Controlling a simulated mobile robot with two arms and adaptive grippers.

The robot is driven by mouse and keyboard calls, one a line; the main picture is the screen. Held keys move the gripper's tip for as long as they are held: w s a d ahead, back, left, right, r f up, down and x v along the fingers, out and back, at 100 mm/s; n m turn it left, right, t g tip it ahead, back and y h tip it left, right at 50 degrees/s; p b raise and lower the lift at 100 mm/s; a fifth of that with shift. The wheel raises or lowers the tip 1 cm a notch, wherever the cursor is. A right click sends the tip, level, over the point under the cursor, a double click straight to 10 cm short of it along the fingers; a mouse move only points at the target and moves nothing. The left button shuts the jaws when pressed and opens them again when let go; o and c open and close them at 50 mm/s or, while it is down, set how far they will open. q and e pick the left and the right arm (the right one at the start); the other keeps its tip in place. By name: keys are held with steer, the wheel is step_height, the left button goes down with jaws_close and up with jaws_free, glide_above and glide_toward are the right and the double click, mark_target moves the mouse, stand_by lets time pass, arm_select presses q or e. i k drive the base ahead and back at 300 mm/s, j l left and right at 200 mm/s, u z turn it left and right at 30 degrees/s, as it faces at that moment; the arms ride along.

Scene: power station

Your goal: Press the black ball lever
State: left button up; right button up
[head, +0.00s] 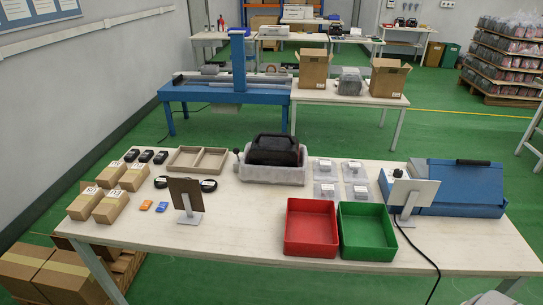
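A grey box-shaped device (275,174) with a black, handled top part (273,150) stands at the back middle of the near table. A small black ball lever (236,152) sticks out at the device's left side, its ball just left of the grey body. The lever is small in the picture, and its exact tilt is hard to tell. Neither of my grippers is in view, and nothing touches the lever.
On the white table (250,235), a brown upright plate (186,193) stands left of the device. A red bin (311,228) and green bin (366,232) lie in front. A blue machine (450,188) with a cable stands right. Small cartons (110,206) sit left.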

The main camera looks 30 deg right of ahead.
mark_target(236, 150)
steer(key=i+j+z, duration=0.2)
steer(key=i+j, duration=0.55)
steer(key=i, duration=0.15)
